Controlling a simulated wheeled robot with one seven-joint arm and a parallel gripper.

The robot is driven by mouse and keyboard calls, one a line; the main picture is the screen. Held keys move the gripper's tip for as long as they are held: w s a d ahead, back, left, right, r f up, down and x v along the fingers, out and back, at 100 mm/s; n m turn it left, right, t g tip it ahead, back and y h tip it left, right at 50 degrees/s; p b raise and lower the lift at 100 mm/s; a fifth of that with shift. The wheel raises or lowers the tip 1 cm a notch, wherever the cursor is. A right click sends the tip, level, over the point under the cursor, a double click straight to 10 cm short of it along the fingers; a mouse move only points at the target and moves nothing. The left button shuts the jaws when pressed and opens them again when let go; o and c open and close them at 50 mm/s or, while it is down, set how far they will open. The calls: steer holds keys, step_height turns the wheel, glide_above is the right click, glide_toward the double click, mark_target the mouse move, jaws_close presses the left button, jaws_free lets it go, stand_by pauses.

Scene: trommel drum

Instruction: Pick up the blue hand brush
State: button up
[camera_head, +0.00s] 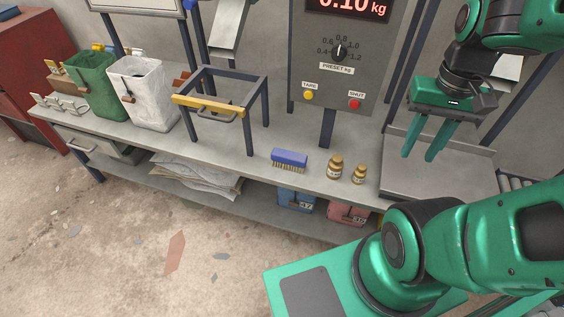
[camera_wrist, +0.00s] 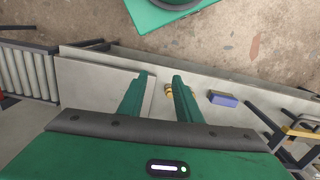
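The blue hand brush (camera_head: 289,158) lies on the grey bench near its front edge, bristles toward the front. It also shows in the wrist view (camera_wrist: 223,99), to the right of my fingers. My gripper (camera_head: 419,157) is above the flat scale plate at the bench's right end, fingers pointing down. The fingers stand apart with nothing between them, also in the wrist view (camera_wrist: 161,76). The gripper is well to the right of the brush and apart from it.
Two small brass weights (camera_head: 335,167) (camera_head: 359,174) stand between the brush and the scale plate (camera_head: 416,180). A dark frame with a yellow bar (camera_head: 208,105) stands left of the brush. A control panel (camera_head: 342,50) rises behind. White (camera_head: 150,95) and green (camera_head: 90,85) bags stand farther left.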

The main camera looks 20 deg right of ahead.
steer(key=shift+o, duration=0.4)
steer(key=o, duration=0.5)
steer(key=shift+s+r, duration=0.15)
steer(key=shift+s, duration=0.2)
steer(key=shift+o, duration=0.9)
steer(key=shift+n, duration=0.3)
steer(key=n+t+y, duration=0.3)
steer(key=n, duration=1.3)
glide_toward(292, 155)
steer(key=shift+w+a+f, duration=0.1)
steer(key=shift+w+f, duration=0.3)
steer(key=shift+f, duration=0.05)
steer(key=shift+n, duration=0.3)
steer(key=x, duration=0.5)
steer(key=shift+a+f, duration=0.2)
steer(key=shift+a, duration=0.05)
steer(key=shift+x, duration=2.7)
steer(key=shift+s+f, duration=0.15)
steer(key=shift+f, duration=0.1)
